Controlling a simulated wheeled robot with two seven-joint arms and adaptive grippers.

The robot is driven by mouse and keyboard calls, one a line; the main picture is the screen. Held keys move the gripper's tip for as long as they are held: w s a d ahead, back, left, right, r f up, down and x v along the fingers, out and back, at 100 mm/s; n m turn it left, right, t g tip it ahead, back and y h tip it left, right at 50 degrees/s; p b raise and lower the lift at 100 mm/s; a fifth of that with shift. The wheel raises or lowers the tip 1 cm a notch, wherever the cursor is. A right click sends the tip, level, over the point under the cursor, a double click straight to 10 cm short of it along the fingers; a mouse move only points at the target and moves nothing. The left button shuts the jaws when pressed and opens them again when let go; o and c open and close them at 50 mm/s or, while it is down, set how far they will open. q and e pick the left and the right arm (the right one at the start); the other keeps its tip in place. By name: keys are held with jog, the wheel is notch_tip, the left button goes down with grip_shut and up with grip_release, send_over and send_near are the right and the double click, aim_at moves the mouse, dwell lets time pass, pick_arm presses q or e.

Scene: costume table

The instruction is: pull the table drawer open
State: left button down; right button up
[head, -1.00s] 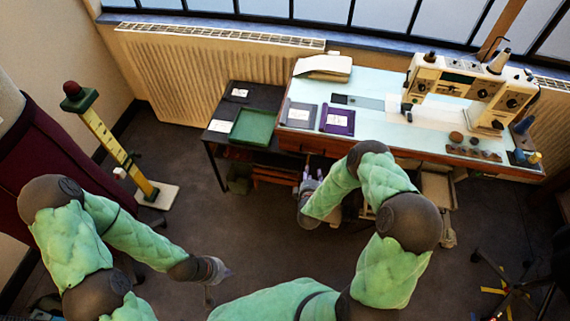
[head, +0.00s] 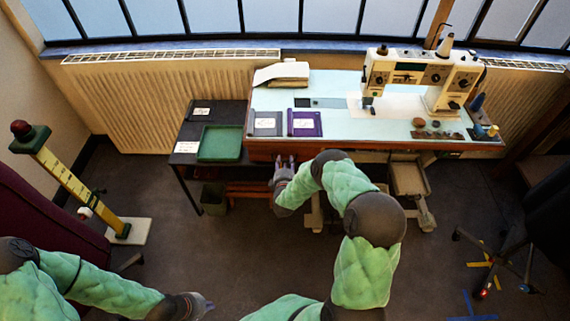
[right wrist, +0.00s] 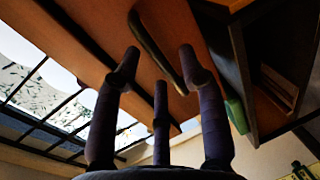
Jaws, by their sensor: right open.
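The sewing table (head: 400,124) has a brown wooden drawer front (head: 262,148) under its left end; I see no clear gap at its top edge. In the right wrist view the wooden front (right wrist: 178,25) fills the upper middle and carries a dark curved bar handle (right wrist: 158,52). My right gripper (head: 284,163) is just in front of the drawer, pointing at it. In the right wrist view its fingers (right wrist: 160,68) are spread, with the handle between their tips in the picture; I cannot tell if they touch it. My left gripper (head: 203,305) is low at the left, away from the table; its finger opening is unclear.
A black side table (head: 188,133) with a green tray (head: 220,143) adjoins the left end. A sewing machine (head: 420,75), a purple booklet (head: 305,123) and a grey one (head: 265,123) lie on top. A yellow ruler stand (head: 75,185) and a stool (head: 490,250) flank open floor.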

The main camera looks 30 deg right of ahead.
jog(key=shift+w+d+f, duration=0.1)
jog(key=shift+w+d, duration=0.15)
jog(key=shift+w, duration=0.1)
grip_shut()
jog(key=shift+s, duration=0.1)
